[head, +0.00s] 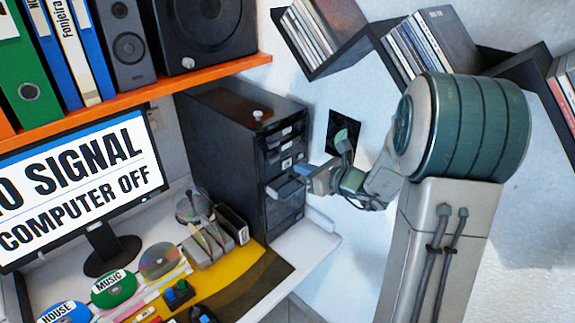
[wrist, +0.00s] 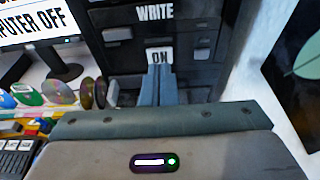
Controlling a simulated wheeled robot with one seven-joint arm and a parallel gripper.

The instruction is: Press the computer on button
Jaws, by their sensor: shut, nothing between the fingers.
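The computer is a black tower (head: 215,150) on the desk below the orange shelf. Its front shows in the wrist view with a white "ON" label (wrist: 159,55) and a "WRITE" label (wrist: 155,12) above it. My gripper (wrist: 158,72) is shut and empty, its fingers pointing at the front just below the "ON" label. The fingers cover the spot under the label, so the on button is hidden; I cannot tell whether they touch it. In the head view my gripper (head: 308,178) is at the tower's front, right side. The monitor (head: 75,185) reads "NO SIGNAL" and "COMPUTER OFF".
Discs labelled "MUSIC" (head: 114,288) and "HOUSE" (head: 66,312) lie on the desk left of the tower. A disc holder (head: 208,245) stands beside it. An orange shelf (head: 130,95) overhangs the monitor. Wall shelves with disc cases (head: 425,45) are above my arm.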

